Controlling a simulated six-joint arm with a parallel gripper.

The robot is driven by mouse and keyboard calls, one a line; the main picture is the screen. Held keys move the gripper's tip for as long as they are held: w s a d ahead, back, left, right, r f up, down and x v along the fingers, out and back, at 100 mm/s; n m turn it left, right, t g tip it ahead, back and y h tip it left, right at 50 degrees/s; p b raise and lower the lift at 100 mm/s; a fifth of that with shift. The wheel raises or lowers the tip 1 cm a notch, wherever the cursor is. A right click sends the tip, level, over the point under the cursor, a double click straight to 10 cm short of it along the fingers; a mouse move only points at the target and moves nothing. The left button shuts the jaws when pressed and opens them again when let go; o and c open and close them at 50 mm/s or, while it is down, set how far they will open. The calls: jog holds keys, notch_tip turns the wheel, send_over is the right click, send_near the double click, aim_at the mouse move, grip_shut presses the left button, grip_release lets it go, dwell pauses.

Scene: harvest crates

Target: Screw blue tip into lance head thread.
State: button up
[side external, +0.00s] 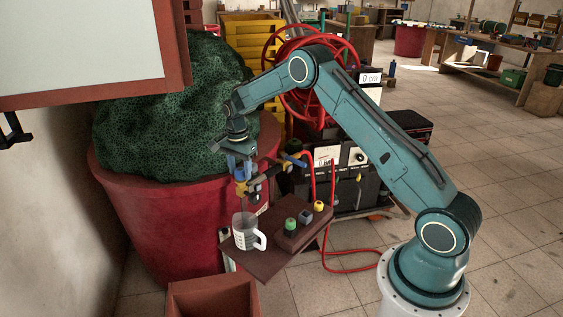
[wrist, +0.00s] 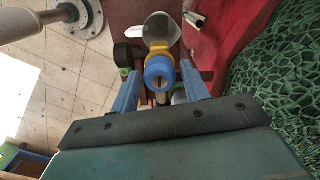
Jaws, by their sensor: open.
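My gripper (wrist: 160,85) is open, with one blue finger on each side of a round blue piece (wrist: 158,73) in the wrist view. This piece has a dark centre hole and looks like the blue tip. It sits in line with a yellow body (wrist: 159,50), which seems to be the lance head; I cannot tell whether threads are engaged. In the side view my gripper (side external: 240,172) points down beside the yellow and blue lance fittings (side external: 262,182), above the measuring jug (side external: 246,238). The fingers hide part of the contact there.
A brown board (side external: 268,262) carries the jug and a small block with a green piece (side external: 290,224), a blue-grey piece (side external: 304,216) and a yellow piece (side external: 318,206). A red tub (side external: 150,225) with green netting stands close behind. A red hose (side external: 350,269) lies on the floor.

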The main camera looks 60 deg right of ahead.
jog(key=c, duration=0.6)
jog(key=shift+o, duration=0.2)
jog(key=shift+m, duration=0.3)
jog(key=shift+m, duration=0.6)
jog(key=shift+m, duration=0.8)
jog(key=shift+w+m, duration=0.1)
jog(key=shift+m, duration=0.2)
jog(key=shift+m, duration=0.6)
